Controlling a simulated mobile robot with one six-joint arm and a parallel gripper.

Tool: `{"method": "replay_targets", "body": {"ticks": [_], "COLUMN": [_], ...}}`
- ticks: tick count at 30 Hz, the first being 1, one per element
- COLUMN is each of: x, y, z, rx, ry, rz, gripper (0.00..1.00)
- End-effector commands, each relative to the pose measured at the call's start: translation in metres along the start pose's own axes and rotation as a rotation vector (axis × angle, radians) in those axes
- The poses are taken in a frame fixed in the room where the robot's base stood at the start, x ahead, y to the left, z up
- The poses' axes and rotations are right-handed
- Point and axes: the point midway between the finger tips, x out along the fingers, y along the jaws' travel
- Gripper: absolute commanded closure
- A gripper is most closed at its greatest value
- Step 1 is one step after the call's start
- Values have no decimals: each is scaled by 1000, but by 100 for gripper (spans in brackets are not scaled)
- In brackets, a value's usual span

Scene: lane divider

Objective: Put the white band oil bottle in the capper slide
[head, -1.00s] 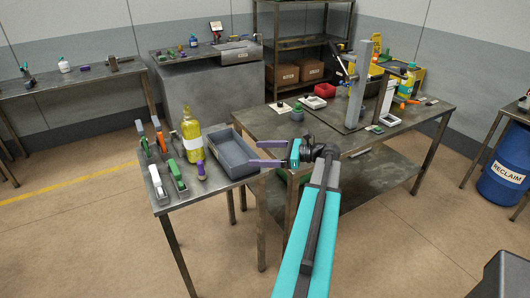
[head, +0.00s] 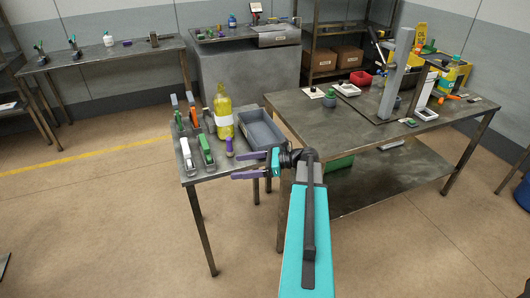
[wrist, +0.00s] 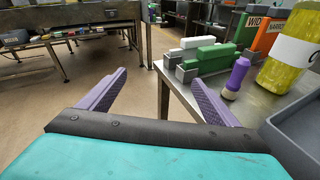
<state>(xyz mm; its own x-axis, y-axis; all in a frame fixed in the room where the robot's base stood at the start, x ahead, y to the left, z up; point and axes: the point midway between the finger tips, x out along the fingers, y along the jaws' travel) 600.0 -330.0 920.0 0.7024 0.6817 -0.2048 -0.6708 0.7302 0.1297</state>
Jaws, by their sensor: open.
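The oil bottle (head: 223,112), yellow with a white band, stands upright near the back of the small table, beside a grey tray. In the wrist view the bottle (wrist: 286,68) is at the right edge, cut off by the frame. My gripper (head: 234,166) has purple fingers spread apart and empty, at the small table's right front part. In the wrist view my gripper (wrist: 158,76) shows nothing between its fingers; the bottle is apart from it, to the right. A grey column stand (head: 396,72) rises on the larger table; I cannot tell which part is the capper slide.
The grey tray (head: 280,141) sits right of the bottle. A purple-topped item (head: 229,147) and green and white blocks (head: 205,149) stand in front of the bottle.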

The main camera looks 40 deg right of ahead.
Motion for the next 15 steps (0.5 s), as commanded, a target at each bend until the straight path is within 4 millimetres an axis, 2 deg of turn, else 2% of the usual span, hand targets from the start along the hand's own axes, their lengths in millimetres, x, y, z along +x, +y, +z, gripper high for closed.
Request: {"method": "replay_targets", "body": {"ticks": [1,6,11,15], "x": [24,87,140,179], "y": [11,46,87,128], "z": [-10,-44,-80,-115], "rx": [5,12,4,-17], "ry": [15,79,150,220], "rz": [37,141,241,332], "gripper": [16,16,16,16]}}
